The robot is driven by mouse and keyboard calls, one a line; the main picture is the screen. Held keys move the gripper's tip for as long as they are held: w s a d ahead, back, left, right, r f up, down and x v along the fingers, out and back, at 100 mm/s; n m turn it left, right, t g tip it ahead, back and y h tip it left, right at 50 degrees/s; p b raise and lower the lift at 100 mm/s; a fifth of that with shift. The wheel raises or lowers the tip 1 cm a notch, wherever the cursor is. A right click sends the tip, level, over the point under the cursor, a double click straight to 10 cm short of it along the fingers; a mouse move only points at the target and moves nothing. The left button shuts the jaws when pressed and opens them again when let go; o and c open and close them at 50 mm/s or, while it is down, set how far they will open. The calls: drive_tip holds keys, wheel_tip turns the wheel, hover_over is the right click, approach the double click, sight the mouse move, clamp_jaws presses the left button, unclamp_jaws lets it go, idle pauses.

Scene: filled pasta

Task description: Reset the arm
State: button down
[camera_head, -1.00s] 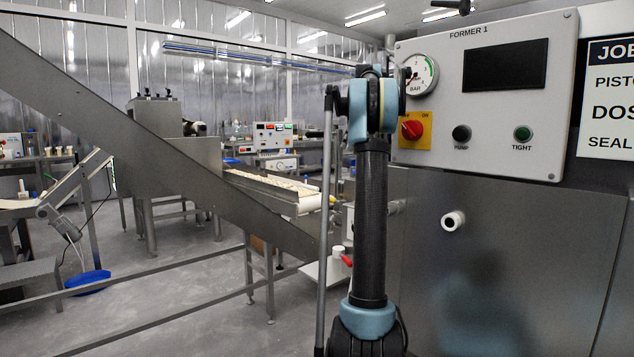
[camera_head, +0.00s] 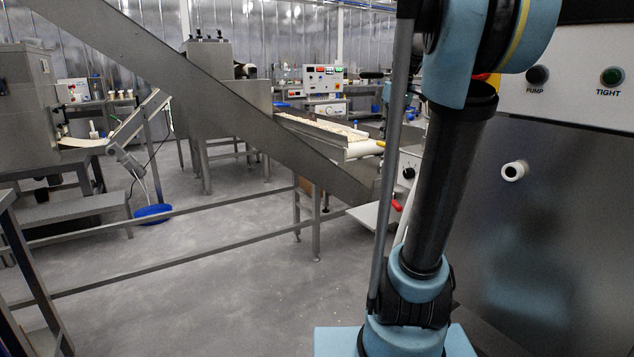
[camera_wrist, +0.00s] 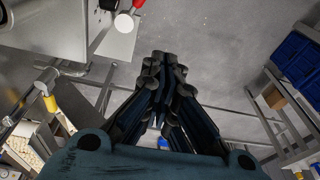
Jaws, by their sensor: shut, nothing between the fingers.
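My arm (camera_head: 447,190) stands in the right half of the head view, its black tube leaning slightly and its upper joint cut by the top edge. My gripper is outside the head view. In the wrist view my gripper (camera_wrist: 164,62) is shut and empty, its black fingers together over the grey floor. Nothing touches the fingertips.
The former panel (camera_head: 570,90) with PUMP and TIGHT buttons stands close on the right, above a steel cabinet. A sloping steel conveyor (camera_head: 215,95) crosses the left. Blue crates (camera_wrist: 298,58) sit on a rack in the wrist view. Floor (camera_head: 210,290) is clear at front left.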

drive_tip(key=s+a+f+m, duration=0.1)
drive_tip(key=s+f+m, duration=0.2)
drive_tip(key=s+f, duration=0.9)
drive_tip(key=s+a+f+m+h, duration=0.1)
drive_tip(key=s+a+f+m, duration=0.1)
drive_tip(key=s+f, duration=1)
wheel_tip(320, 180, down, 5)
drive_tip(key=shift+s+f+m+t+h, duration=0.1)
drive_tip(key=shift+s+m+t+h, duration=0.2)
drive_tip(key=shift+m, duration=0.6)
drive_tip(key=shift+w+f, duration=0.15)
drive_tip(key=shift+w, duration=0.25)
